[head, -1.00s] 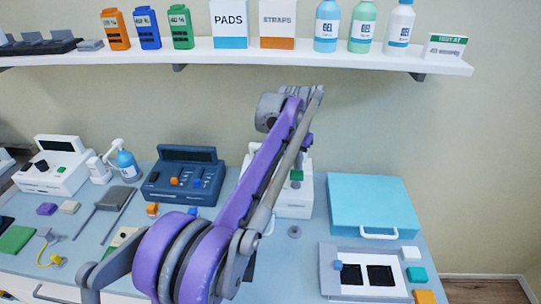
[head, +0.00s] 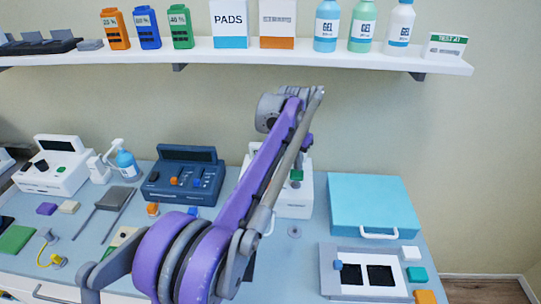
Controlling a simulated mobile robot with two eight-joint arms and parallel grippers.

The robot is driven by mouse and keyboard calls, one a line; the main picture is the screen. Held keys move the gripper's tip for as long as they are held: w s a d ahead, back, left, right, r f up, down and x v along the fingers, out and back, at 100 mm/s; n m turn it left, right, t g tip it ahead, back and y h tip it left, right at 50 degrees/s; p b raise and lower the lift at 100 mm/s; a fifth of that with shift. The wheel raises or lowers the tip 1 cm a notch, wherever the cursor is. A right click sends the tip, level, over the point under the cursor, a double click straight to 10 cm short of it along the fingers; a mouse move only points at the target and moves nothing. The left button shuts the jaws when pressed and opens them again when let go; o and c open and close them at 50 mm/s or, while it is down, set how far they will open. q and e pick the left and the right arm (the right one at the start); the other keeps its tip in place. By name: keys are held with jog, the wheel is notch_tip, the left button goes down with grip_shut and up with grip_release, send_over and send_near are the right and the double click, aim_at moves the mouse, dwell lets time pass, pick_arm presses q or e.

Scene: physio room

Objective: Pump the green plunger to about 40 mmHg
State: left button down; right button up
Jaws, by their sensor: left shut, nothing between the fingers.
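The green plunger (head: 296,175) shows as a small green block at the white device (head: 294,202), right of the middle of the counter. My left arm crosses in front and hides much of the device, including any gauge, so no pressure reading is visible. My left gripper (head: 303,155) is mostly hidden behind its own arm. It points down just above the green plunger, shut and empty. I cannot tell whether it touches the plunger. My right gripper is not in view.
A dark blue console (head: 184,177) stands left of my arm. A light blue case (head: 372,206) and a grey tray (head: 333,290) lie to the right. A white shelf (head: 250,57) with bottles and boxes runs above.

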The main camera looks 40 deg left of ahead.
aim_at(297, 174)
pick_arm(q)
jog(key=shift+f+b, duration=1)
jog(key=shift+f, duration=1.2)
jog(key=shift+r, duration=0.1)
jog(key=shift+r+p, duration=1.65)
jog(key=shift+r, duration=0.65)
jog(key=shift+f, duration=0.1)
